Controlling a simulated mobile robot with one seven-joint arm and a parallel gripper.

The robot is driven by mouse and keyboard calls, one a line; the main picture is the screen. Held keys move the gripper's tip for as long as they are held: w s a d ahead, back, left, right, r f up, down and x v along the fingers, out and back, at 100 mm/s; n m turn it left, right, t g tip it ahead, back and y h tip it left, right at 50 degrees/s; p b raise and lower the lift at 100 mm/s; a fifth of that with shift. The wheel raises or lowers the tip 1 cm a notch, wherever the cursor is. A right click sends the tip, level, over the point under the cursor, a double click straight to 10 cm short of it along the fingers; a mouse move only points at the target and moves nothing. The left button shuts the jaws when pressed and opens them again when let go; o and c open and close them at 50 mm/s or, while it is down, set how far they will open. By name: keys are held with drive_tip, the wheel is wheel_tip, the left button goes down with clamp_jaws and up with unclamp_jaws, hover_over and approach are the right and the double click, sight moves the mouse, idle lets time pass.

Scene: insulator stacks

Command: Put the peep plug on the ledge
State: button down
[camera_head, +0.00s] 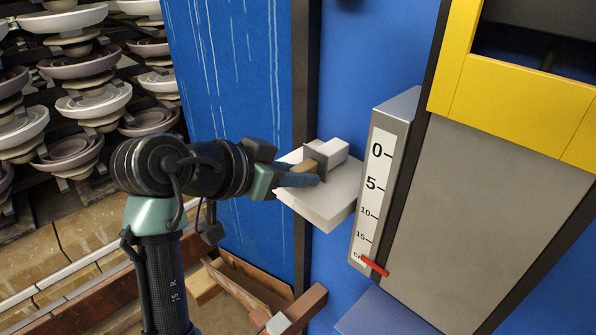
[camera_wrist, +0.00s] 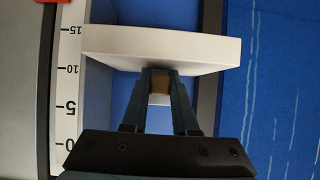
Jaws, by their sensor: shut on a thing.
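The peep plug (camera_head: 332,149) has a white block, a grey plate and a tan end. It is over the top of the white ledge (camera_head: 328,207), which sticks out from the blue wall. I cannot tell whether it rests on the ledge or is just above it. My gripper (camera_head: 308,176) comes from the left and is shut on the plug's tan end. In the wrist view my gripper (camera_wrist: 160,78) has the tan end of the plug (camera_wrist: 160,87) between its fingers, beside the ledge (camera_wrist: 165,45). The fingers hide part of the plug.
A grey box with a number scale (camera_head: 375,195) and a red pointer (camera_head: 375,266) stands just right of the ledge. A dark vertical post (camera_head: 304,85) runs behind it. Stacked insulator bowls (camera_head: 80,90) fill the left. A wooden crate (camera_head: 245,290) is below.

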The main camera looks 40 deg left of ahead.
drive_tip(key=c, duration=0.7)
unclamp_jaws()
drive_tip(key=shift+f, duration=0.1)
drive_tip(key=shift+r, duration=0.25)
drive_tip(key=b+v, duration=0.2)
drive_tip(key=v, duration=1)
drive_tip(key=shift+f+b, duration=0.1)
drive_tip(key=shift+b, duration=0.3)
